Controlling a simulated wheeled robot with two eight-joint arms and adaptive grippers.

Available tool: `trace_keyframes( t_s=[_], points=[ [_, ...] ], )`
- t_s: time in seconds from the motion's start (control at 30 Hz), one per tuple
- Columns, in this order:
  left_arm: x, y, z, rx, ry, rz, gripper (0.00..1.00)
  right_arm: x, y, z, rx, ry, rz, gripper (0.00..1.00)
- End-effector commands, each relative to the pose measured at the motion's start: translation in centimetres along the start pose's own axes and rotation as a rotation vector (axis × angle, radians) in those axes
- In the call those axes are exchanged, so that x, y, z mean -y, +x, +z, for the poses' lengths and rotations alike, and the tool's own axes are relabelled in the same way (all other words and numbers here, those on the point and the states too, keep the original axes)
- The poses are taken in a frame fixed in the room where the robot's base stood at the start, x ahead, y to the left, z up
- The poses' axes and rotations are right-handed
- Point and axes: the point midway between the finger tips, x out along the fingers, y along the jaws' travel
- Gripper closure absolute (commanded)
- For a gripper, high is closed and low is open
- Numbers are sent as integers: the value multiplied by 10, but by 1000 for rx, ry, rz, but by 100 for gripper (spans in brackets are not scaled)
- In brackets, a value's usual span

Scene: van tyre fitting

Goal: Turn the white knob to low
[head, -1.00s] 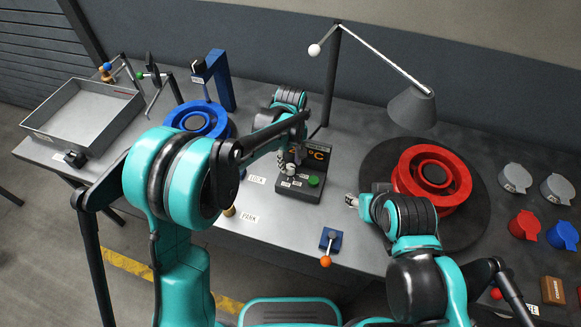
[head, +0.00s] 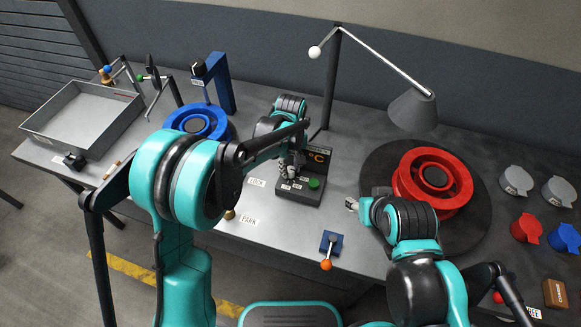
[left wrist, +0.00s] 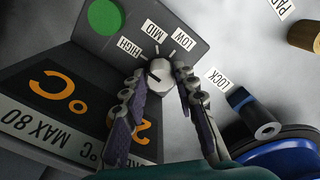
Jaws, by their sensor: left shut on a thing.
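The white knob (left wrist: 160,73) sits on a dark control box (head: 303,193) with HIGH, MID and LOW (left wrist: 183,40) labels around it. My left gripper (left wrist: 161,77) is shut on the knob, one finger on each side, in the left wrist view. In the head view my left gripper (head: 291,172) is over the box and partly covers the knob. I cannot tell exactly which label the knob points at. My right gripper (head: 353,204) is over the bench, right of the box, and too small to read.
A green button (head: 313,183) is beside the knob. A lever with an orange ball (head: 326,265) stands at the bench front. A red wheel (head: 435,175) lies to the right and a blue wheel (head: 197,121) to the left. A lamp (head: 412,110) hangs behind.

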Motion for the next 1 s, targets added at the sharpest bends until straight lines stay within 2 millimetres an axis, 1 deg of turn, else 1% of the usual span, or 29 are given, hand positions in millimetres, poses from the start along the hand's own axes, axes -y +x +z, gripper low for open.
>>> trace_keyframes(
  t_s=[0.27,1.0],
  points=[
    [0,0,0,0,154,0,100,0,-1,0,0,0,0,55],
    [0,0,0,0,848,0,100,0,-2,-2,0,0,0,55]
  ],
)
